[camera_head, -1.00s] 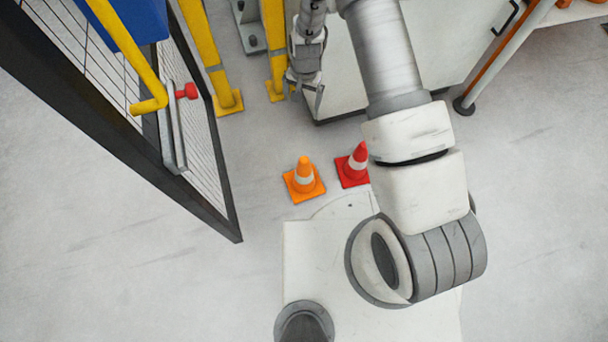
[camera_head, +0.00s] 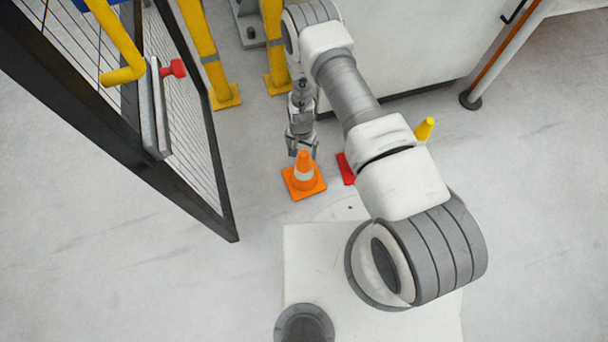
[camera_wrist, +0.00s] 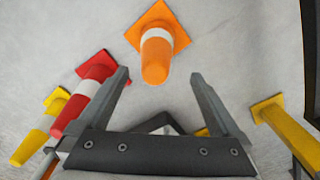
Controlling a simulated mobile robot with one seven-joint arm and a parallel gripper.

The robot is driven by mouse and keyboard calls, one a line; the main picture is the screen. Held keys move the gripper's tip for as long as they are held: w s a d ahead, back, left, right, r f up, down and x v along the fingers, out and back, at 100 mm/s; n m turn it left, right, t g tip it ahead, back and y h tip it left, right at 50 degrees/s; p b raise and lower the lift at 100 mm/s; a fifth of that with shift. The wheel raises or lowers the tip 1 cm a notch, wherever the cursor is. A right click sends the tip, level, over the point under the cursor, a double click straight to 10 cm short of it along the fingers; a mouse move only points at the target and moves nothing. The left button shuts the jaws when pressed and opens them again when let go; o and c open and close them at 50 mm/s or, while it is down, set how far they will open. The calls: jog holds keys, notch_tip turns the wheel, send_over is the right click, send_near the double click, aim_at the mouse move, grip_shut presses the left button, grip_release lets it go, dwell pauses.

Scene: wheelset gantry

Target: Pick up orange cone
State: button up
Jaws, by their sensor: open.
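The orange cone (camera_head: 304,177) with a white band stands upright on its square base on the floor, in front of my mobile base. My gripper (camera_head: 302,150) is just beyond the cone's top in the head view, with its fingers pointing toward it. In the wrist view the orange cone (camera_wrist: 156,48) lies ahead of the fingers, a little above the midpoint between the fingertips. My gripper (camera_wrist: 158,75) is open and empty there. I cannot tell whether a finger touches the cone.
A red cone (camera_wrist: 92,92) and a yellow cone (camera_wrist: 40,127) stand beside the orange one; my arm partly hides the red cone's base (camera_head: 345,168) in the head view. Yellow posts (camera_head: 208,60) and a dark-framed mesh gate (camera_head: 190,130) stand left. A white cabinet (camera_head: 420,50) stands behind.

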aim_at(304, 168)
jog(key=f+b, duration=0.1)
jog(key=f, duration=0.1)
jog(key=f+b, duration=0.1)
jog(key=f, duration=0.2)
jog(key=f+b, duration=0.1)
jog(key=f, duration=0.1)
jog(key=shift+d+f, duration=0.35)
jog(key=shift+d, duration=0.05)
jog(key=shift+r, duration=0.1)
grip_shut()
